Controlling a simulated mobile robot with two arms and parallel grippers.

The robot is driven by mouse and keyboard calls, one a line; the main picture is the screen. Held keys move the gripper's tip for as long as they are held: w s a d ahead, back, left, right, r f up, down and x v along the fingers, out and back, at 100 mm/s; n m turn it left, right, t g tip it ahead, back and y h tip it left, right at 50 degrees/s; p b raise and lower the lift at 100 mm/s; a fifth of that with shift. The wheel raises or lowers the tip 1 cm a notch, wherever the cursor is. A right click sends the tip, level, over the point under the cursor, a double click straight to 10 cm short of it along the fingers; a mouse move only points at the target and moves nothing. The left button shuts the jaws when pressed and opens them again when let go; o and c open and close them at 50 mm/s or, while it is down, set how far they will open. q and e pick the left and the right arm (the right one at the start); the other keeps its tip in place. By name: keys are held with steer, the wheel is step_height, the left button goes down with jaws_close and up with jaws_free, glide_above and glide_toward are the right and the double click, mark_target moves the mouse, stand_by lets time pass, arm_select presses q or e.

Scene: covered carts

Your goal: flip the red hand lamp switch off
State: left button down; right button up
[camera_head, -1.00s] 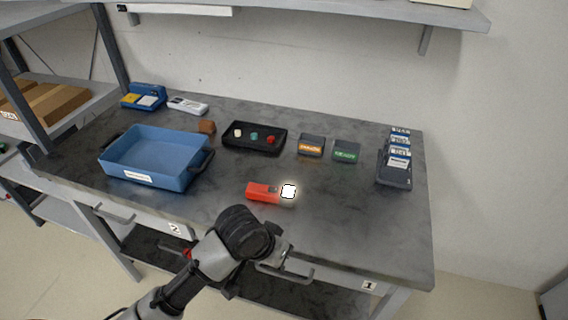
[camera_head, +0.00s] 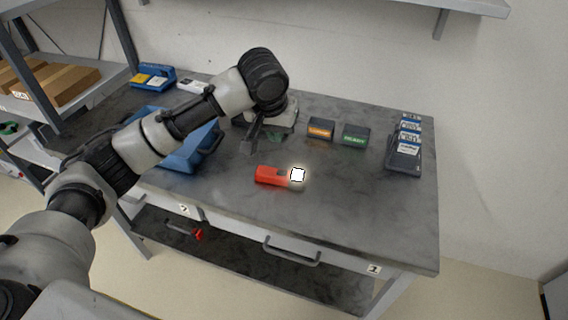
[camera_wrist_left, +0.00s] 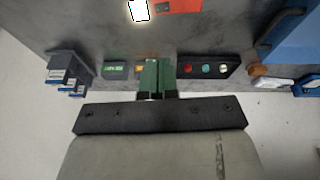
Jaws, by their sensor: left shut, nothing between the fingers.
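The red hand lamp (camera_head: 270,175) lies on the grey table near its front edge, its white head (camera_head: 297,175) glowing at the right end. In the left wrist view the lamp (camera_wrist_left: 178,5) is cut off by the top edge, with its bright head (camera_wrist_left: 138,10) beside it. A dark patch shows on the lamp's upper side; the switch position is too small to tell. My left gripper (camera_head: 250,146) is above the table, behind and slightly left of the lamp, apart from it. Its green-looking fingers (camera_wrist_left: 154,80) are shut and empty. My right gripper is out of view.
My left arm partly hides the blue bin (camera_head: 190,155). An orange-labelled box (camera_head: 320,129) and a green-labelled box (camera_head: 355,135) stand behind the lamp. A dark device (camera_head: 403,158) is at right. Table right of the lamp is clear.

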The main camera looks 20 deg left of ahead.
mark_target(285, 171)
arm_select(q)
steer(key=shift+w+a+r, duration=0.1)
stand_by(0.3)
steer(key=x, duration=0.4)
steer(key=p+x, duration=0.1)
steer(key=x, duration=0.7)
steer(key=shift+s+f+p, duration=0.3)
steer(key=shift+f+p, duration=0.05)
steer(key=shift+p, duration=0.05)
steer(key=shift+f, duration=0.7)
